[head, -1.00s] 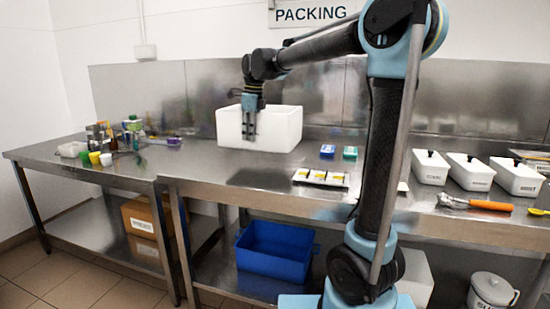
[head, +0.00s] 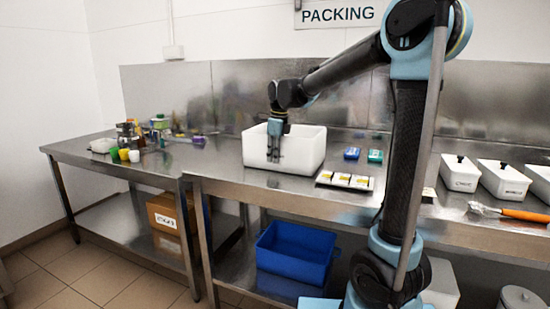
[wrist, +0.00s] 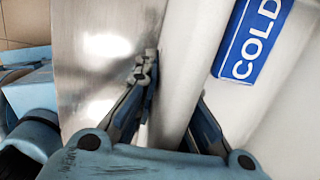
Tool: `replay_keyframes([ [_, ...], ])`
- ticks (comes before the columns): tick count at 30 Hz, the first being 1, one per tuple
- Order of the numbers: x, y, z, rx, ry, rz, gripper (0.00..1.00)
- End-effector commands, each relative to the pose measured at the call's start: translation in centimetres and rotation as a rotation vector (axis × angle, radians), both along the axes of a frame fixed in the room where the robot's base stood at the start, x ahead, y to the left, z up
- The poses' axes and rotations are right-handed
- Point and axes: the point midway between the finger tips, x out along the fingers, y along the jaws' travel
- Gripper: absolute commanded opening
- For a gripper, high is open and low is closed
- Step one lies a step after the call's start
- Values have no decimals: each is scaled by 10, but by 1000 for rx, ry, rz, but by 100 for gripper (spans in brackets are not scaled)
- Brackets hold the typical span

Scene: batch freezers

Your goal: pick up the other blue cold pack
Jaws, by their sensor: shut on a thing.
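A white open box (head: 306,153) stands on the steel bench. My gripper (head: 275,152) is at its near wall, and in the wrist view my gripper (wrist: 172,98) is shut on this wall, one finger outside and one inside. A blue cold pack (wrist: 253,40) marked COLD lies inside the box, to the right of my fingers and apart from them; its upper part is cut off. Another small blue pack (head: 352,153) lies on the bench to the right of the box, beside a green pack (head: 375,156).
A dark tray with white-and-yellow packs (head: 345,180) lies near the bench's front edge. White lidded tubs (head: 459,173) and an orange-handled tool (head: 525,215) are at the right. Cups (head: 124,155) and bottles crowd the left bench. A blue crate (head: 293,252) is below.

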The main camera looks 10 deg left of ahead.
Motion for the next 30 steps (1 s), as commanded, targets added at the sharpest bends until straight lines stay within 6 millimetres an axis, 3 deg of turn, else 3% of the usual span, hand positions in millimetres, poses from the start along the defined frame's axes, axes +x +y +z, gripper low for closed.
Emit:
replay_keyframes([
  [2, 0, 0, -1, 0, 0, 0, 0],
  [3, 0, 0, -1, 0, 0, 0, 16],
  [5, 0, 0, -1, 0, 0, 0, 30],
  [19, -1, 0, 6, 0, 0, 1, 30],
  [30, -4, -7, 65, 0, 0, 1, 30],
])
